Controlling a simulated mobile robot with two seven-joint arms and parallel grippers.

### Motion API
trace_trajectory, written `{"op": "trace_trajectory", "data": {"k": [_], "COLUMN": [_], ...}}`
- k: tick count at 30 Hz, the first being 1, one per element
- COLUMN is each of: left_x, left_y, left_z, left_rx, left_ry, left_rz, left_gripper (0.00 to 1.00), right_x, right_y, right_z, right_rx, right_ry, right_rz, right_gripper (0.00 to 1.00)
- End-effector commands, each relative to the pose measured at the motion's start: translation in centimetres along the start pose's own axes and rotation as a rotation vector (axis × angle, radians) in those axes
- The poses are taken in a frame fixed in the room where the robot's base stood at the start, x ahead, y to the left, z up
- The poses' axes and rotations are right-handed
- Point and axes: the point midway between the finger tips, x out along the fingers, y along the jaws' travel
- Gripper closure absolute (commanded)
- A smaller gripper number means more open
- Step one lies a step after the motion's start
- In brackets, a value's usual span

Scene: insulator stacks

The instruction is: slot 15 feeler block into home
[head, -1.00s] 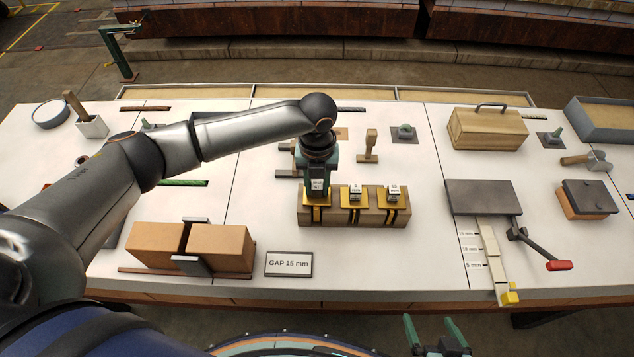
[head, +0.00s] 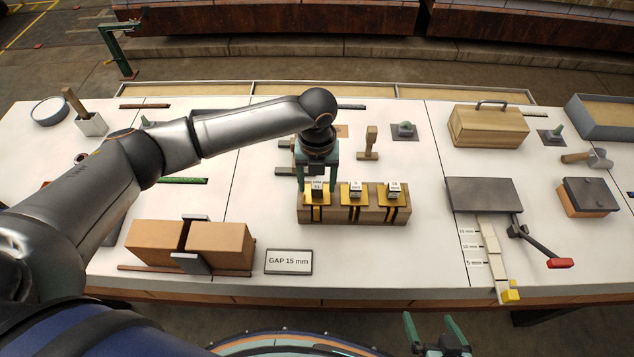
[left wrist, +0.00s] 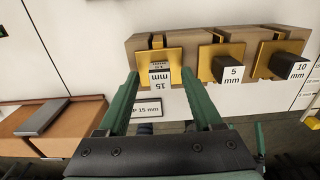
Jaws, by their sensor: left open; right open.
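The 15 mm feeler block (head: 317,190) sits in the leftmost slot of the wooden holder (head: 333,218), against its yellow plate. It also shows in the left wrist view (left wrist: 159,74), its label upside down, beyond and between my fingers. My left gripper (head: 318,184) is open at the block, one finger to each side; in the left wrist view its fingertips (left wrist: 160,80) stand apart with nothing held. The 5 mm block (head: 355,189) and the 10 mm block (head: 393,191) sit in the other slots. My right gripper (head: 433,325) is open and empty below the table's front edge.
A sign reading GAP 15 mm (head: 289,262) lies in front of the holder. Two brown blocks (head: 157,243) with grey plates between them stand at left. A grey plate, stepped gauge (head: 490,245) and red-handled lever (head: 559,263) are at right. White table is clear between.

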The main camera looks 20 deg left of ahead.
Motion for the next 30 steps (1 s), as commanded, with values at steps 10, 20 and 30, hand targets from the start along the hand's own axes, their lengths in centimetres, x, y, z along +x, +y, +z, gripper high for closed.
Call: {"op": "trace_trajectory", "data": {"k": [10, 20, 30], "left_x": [-7.4, -11.4, -11.7], "left_y": [-0.1, 0.0, 0.0], "left_z": [0.1, 0.0, 0.0], "left_rx": [0.002, 0.001, 0.001], "left_ry": [-0.006, -0.002, -0.002], "left_rz": [-0.003, -0.001, -0.001], "left_gripper": [0.33, 0.33, 0.33], "right_x": [0.1, 0.1, 0.1], "right_y": [0.0, 0.0, 0.0], "right_z": [0.1, 0.2, 0.1], "right_rx": [0.000, 0.000, 0.000], "right_ry": [0.000, 0.000, 0.000], "right_rz": [0.000, 0.000, 0.000], "right_gripper": [0.00, 0.00, 0.00]}}
